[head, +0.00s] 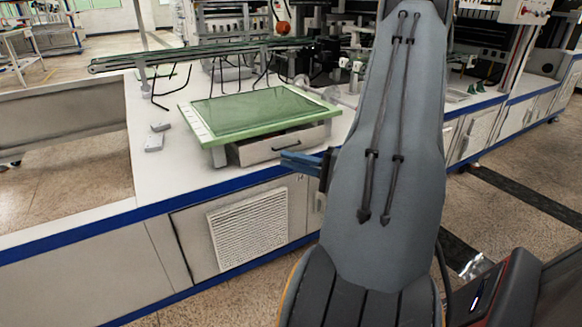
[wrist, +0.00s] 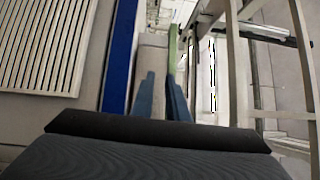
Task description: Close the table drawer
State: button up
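The table drawer (head: 285,146) has a pale grey front with a dark handle (head: 286,144). It sits under a small table with a green frame (head: 262,107) on the white counter. The drawer front stands forward of the tabletop edge, so it looks partly pulled out. My gripper (head: 284,157) is at the drawer's lower right, close in front of it; I cannot tell if it touches. In the wrist view its two blue fingers (wrist: 160,78) are apart with nothing seen gripped. A green edge of the small table (wrist: 172,45) shows beyond them.
The counter (head: 160,180) has a blue front edge and a vented cabinet door (head: 248,228) below. Small grey blocks (head: 154,143) lie left of the table. A rail (head: 200,52) and machinery stand behind. My arm hides the area right of the drawer.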

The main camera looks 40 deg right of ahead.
aim_at(290, 147)
jog(key=s+d+f+m+t+h+b, duration=0.2)
jog(key=d+f+h, duration=0.15)
jog(key=d, duration=0.45)
jog(key=shift+t+h, duration=0.25)
jog(key=shift+t, duration=0.05)
jog(key=shift+r+b+x, duration=0.2)
jog(key=shift+x, duration=1.65)
jog(key=shift+r+b+x, duration=0.2)
jog(key=shift+x, duration=1.7)
jog(key=shift+s, duration=0.1)
grip_shut()
